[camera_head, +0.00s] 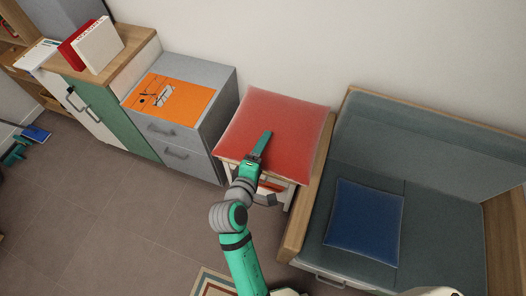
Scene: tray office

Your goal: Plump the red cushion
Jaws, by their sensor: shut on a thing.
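The red cushion (290,112) is square and lies over the top of a small white table (291,193) between the grey drawer unit and the sofa. It covers nearly all of the tabletop. My gripper (266,138) reaches in from the front and is shut on the red cushion near its front middle. The exact grip at the fingertips is too small to make out. The cushion's underside and a strip under my gripper are hidden.
Right of the table stands a grey-green sofa (345,175) with a wooden frame and a blue cushion (364,222). On the left, a grey drawer unit (222,95) bears an orange mat (190,101). Beyond it is a green-doored cabinet (121,123) with books. The floor at front left is clear.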

